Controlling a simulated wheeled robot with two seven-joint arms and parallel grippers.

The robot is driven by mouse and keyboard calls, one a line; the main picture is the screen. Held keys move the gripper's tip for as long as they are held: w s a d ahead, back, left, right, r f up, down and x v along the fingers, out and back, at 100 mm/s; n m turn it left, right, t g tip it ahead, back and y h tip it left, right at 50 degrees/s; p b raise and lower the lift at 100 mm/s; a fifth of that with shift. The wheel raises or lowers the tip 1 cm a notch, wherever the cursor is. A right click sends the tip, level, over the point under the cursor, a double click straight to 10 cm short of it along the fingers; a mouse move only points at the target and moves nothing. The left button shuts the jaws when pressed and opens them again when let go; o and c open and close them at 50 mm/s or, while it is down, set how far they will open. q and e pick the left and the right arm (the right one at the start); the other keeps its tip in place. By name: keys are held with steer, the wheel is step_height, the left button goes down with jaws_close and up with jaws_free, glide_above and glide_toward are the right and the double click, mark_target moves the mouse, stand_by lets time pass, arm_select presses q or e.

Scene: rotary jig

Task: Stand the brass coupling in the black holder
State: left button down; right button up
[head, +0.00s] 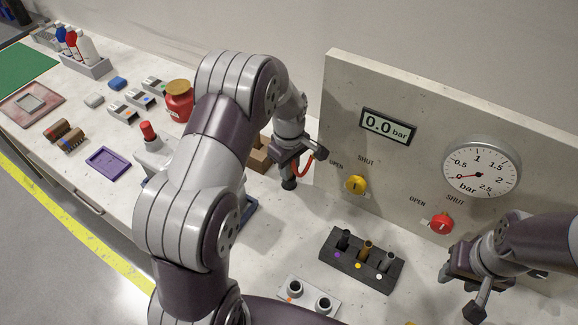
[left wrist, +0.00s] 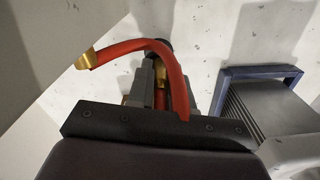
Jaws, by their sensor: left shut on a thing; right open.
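The black holder (head: 348,272) is on the bench below the panel. A brass-coloured piece (head: 366,249), looking like the brass coupling, stands upright in its middle slot by a yellow dot. Darker pieces stand in the slots on either side. My left gripper (head: 288,166) is up and left of the holder, shut on a fitting of a red hose (left wrist: 165,55). Brass shows between its fingers in the left wrist view, with a round black part beyond; the fingers hide the rest. The hose's free brass end (left wrist: 85,58) hangs out to the side. My right gripper (head: 463,295) is open, right of the holder.
A white plate (head: 308,296) with two black-rimmed sockets lies in front of the holder. The upright panel (head: 400,180) carries a 0.0 bar display, a dial, a yellow knob (head: 355,185) and a red knob (head: 441,223). A blue-framed object (left wrist: 230,73) is beside my left gripper.

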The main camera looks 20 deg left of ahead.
arm_select(q)
steer(key=shift+f, duration=0.2)
steer(key=c, duration=1)
jaws_free()
steer(key=shift+w, duration=0.15)
steer(key=shift+r, duration=0.35)
step_height(320, 180, up, 8)
steer(key=shift+f, duration=0.15)
steer(key=s+d+m, duration=0.1)
steer(key=s+m, duration=0.3)
steer(key=s, duration=0.1)
steer(key=s+d+r+m+t, duration=0.1)
steer(key=s+m, duration=0.4)
steer(key=s, duration=0.1)
steer(key=s+d+m+p, duration=0.1)
steer(key=s+d+m, duration=0.1)
steer(key=s+m, duration=0.2)
steer(key=shift+s+d+r+m, duration=0.15)
steer(key=shift+s+m, duration=0.15)
steer(key=shift+s, duration=0.85)
